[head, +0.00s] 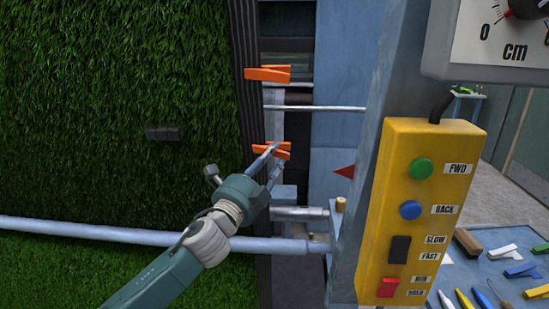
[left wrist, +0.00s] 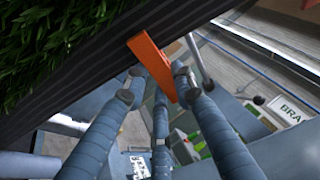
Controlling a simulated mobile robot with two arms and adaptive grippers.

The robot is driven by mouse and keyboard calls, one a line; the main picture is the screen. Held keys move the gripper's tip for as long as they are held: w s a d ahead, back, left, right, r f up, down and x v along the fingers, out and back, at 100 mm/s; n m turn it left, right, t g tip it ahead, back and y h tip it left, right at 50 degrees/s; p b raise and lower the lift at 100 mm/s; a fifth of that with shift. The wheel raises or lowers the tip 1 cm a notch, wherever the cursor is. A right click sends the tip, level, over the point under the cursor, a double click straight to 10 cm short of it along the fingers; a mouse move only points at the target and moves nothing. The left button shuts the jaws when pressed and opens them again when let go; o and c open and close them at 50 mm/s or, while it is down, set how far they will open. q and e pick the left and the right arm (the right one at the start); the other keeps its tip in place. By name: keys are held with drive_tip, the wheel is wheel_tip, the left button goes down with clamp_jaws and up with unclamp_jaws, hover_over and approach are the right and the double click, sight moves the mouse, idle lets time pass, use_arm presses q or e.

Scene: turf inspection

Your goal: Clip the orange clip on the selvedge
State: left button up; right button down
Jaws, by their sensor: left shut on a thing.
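The turf's selvedge is a dark ribbed strip (head: 252,110) running up the turf's right edge; it crosses the left wrist view (left wrist: 75,85) diagonally. One orange clip (head: 266,75) sits on the strip higher up. A lower orange clip (head: 284,155) is in my left gripper (head: 277,160). In the left wrist view my left gripper (left wrist: 155,85) is shut on this clip (left wrist: 149,58), whose far end overlaps the selvedge's edge. I cannot tell whether its jaws pinch the strip. My right gripper is not in view.
A yellow control box (head: 395,225) with buttons hangs on a grey post at right. A horizontal pipe (head: 110,234) crosses in front of the turf, below my gripper. A blue table (head: 460,278) at lower right holds clips and tools. A dial gauge (head: 510,45) is at top right.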

use_arm(q)
drive_tip(key=shift+w+a+f, duration=0.1)
drive_tip(key=shift+w+a, duration=0.05)
drive_tip(key=shift+a, duration=0.25)
drive_tip(key=o, duration=0.8)
drive_tip(key=shift+o, duration=0.8)
drive_tip(key=shift+a, duration=0.35)
drive_tip(key=shift+s+r, duration=0.2)
drive_tip(key=shift+s+d+r, duration=0.1)
drive_tip(key=shift+s+d, duration=0.05)
